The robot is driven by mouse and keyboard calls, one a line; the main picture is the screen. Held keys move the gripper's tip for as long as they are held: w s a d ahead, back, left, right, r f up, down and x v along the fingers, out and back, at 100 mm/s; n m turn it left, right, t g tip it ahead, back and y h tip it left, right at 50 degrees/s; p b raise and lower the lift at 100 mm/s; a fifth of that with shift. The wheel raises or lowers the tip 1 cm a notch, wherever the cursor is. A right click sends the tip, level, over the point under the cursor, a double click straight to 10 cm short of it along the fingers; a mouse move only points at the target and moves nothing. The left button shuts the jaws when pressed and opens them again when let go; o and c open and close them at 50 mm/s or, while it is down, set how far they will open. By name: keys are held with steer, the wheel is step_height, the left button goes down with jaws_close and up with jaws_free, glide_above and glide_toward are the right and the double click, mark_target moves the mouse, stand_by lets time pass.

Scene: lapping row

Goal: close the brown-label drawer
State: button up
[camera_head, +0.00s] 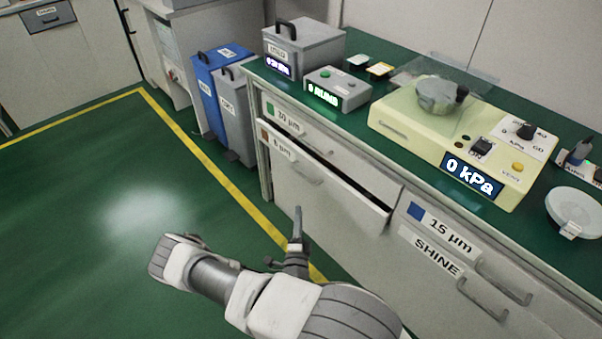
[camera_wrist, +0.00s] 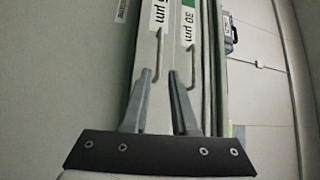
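The brown-label drawer (camera_head: 325,196) is the lower left drawer under the green counter. It stands partly pulled out, with a dark gap along its top edge, widest to the right. Its brown label (camera_head: 264,135) is at the upper left of its front, beside a "6 µm" tag. Its bar handle (camera_head: 305,177) is right of the tag. My gripper (camera_head: 297,214) is in front of this drawer's face. Whether a finger touches the drawer is unclear.
The green-label 30 µm drawer (camera_head: 320,133) above looks shut. The blue-label 15 µm drawer (camera_head: 470,255) is to the right. A cream machine (camera_head: 410,125) and a control box (camera_head: 338,88) stand on the counter. Bins (camera_head: 236,115) stand left; green floor is clear.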

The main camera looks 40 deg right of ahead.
mark_target(302, 174)
steer(key=b+x, duration=0.3)
steer(key=x, duration=1.3)
steer(key=shift+b, duration=0.35)
jaws_close()
steer(key=shift+s, duration=0.1)
stand_by(0.4)
